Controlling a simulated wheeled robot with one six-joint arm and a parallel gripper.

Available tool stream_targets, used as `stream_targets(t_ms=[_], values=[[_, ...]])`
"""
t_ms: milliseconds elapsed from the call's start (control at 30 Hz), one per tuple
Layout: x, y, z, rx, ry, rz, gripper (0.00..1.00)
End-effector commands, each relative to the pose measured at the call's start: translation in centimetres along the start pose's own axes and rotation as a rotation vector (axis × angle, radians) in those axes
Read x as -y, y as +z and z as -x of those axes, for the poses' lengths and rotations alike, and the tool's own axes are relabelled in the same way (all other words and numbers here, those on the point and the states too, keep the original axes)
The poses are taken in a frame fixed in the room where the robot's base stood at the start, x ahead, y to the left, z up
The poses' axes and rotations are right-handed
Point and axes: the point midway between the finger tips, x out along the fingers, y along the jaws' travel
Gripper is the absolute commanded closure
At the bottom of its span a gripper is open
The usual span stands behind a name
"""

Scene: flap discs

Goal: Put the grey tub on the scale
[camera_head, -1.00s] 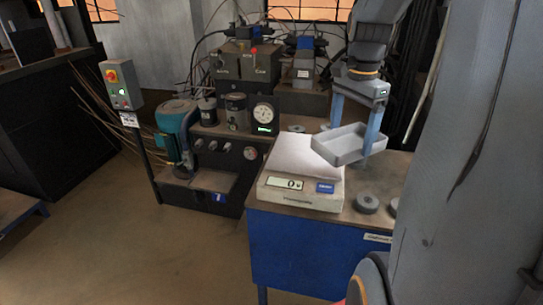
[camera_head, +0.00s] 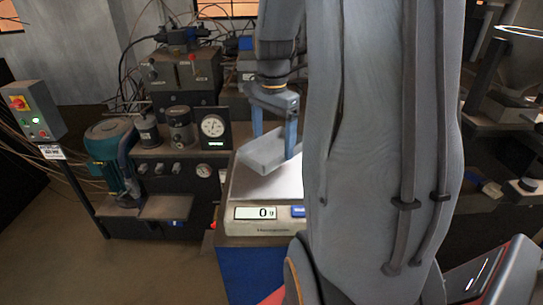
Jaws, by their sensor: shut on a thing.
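The grey tub (camera_head: 263,153), a shallow open tray shape, is tilted between the two blue fingers of my gripper (camera_head: 274,140). My gripper is shut on it. The tub is over the white plate of the scale (camera_head: 254,191); it looks held above the plate, and I see no clear contact. The scale's display reads 0 g. My own arm hides the right part of the scale and the table beyond it.
The scale stands on a blue-sided table (camera_head: 238,268). To its left is a machine with a dial gauge (camera_head: 213,126) and a green motor (camera_head: 108,150). A control box (camera_head: 32,110) on a post stands at far left.

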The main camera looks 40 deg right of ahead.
Motion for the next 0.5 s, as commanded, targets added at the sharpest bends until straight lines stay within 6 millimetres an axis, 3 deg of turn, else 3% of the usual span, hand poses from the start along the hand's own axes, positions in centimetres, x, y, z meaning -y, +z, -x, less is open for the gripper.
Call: stream_targets(t_ms=[500], values=[[0.0,0.0,-5.3,0.0,0.0,-0.001,0.44]])
